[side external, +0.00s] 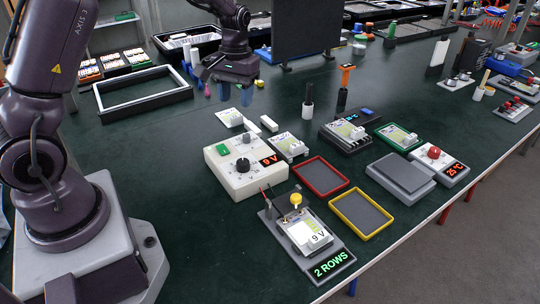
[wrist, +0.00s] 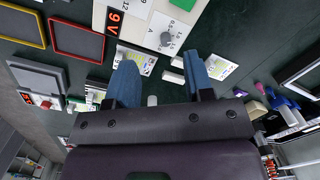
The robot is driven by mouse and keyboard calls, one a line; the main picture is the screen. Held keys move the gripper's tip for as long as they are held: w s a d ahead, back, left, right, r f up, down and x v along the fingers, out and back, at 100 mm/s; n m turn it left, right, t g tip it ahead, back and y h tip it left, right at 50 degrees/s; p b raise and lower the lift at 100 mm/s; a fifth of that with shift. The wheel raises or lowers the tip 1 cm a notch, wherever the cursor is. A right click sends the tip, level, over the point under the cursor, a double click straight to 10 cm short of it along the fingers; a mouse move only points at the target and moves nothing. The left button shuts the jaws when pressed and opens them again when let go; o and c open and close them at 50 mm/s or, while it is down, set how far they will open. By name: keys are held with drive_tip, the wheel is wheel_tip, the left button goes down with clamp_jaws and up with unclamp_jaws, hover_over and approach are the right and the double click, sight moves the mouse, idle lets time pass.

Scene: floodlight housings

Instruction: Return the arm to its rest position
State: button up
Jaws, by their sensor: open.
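My gripper (side external: 233,92) is in the air above the back part of the green table in the side external view. Its two blue fingers (wrist: 162,80) are spread apart in the wrist view, with nothing between them. My arm reaches in from the upper left and the fingers point down. In the side external view the gripper is behind the white power supply (side external: 246,165), which reads 9 V, and clear of it.
A test board (side external: 305,236) marked "2 ROWS" stands at the front. Red (side external: 321,177) and yellow (side external: 361,214) trays, a grey platform (side external: 400,176) and several small boards lie right. A white-framed tray (side external: 143,93) and a dark upright panel (side external: 306,28) stand behind. Bare table lies left.

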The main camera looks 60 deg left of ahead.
drive_tip(key=s+d+r+m+t, duration=0.6)
drive_tip(key=s+d+r, duration=0.8)
drive_tip(key=s, duration=0.4)
drive_tip(key=shift+s+d+r+m, duration=0.25)
drive_tip(key=shift+r+m, duration=0.15)
drive_tip(key=shift+r, duration=0.4)
drive_tip(key=shift+w, duration=0.1)
idle(0.3)
drive_tip(key=n+g, duration=0.6)
drive_tip(key=n, duration=0.7)
approach(247, 135)
drive_tip(key=f, duration=0.9)
drive_tip(key=shift+s+a+f, duration=0.1)
drive_tip(key=shift+s+f, duration=0.05)
drive_tip(key=shift+s, duration=0.2)
